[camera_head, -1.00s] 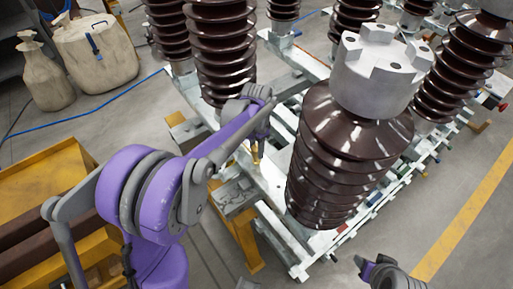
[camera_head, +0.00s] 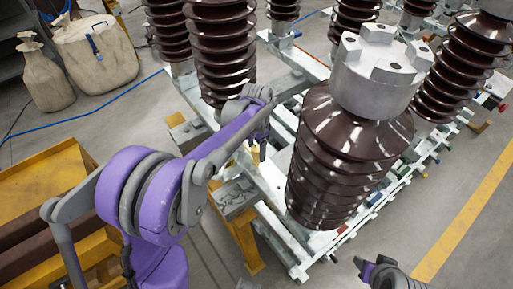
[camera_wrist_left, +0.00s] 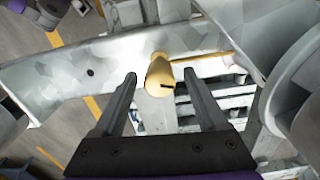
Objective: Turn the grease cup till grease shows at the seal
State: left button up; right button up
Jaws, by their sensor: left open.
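The grease cup, a small yellow cylinder with a dark slot in its end (camera_wrist_left: 158,82), sticks out from a pale grey steel beam (camera_wrist_left: 60,80) in the left wrist view. My left gripper (camera_wrist_left: 159,76) is open, with one dark finger on each side of the cup and a visible gap at both sides. In the head view the left gripper (camera_head: 257,150) points down beside the front brown insulator (camera_head: 345,150), and the cup is mostly hidden there. I cannot make out grease or the seal. My right gripper's fingers do not show.
Ribbed brown insulators (camera_head: 222,50) stand close around on the steel frame. The front one carries a grey metal cap (camera_head: 375,75). The floor at right is clear.

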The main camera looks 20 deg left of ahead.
aim_at(257, 148)
pick_arm(q)
notch_tip(257, 148, up, 11)
jog(key=shift+p, duration=0.4)
jog(key=shift+f, duration=0.1)
dwell(0.3)
jog(key=s+d+f+n+t+p, duration=0.1)
jog(key=s+d+n+t, duration=0.1)
jog(key=s, duration=0.9)
jog(key=s+d+f+n+t+p, duration=0.2)
jog(key=s+n, duration=0.3)
jog(key=s, duration=0.6)
jog(key=shift+d+t, duration=0.15)
jog(key=shift+t, duration=0.55)
jog(key=shift+r, duration=0.1)
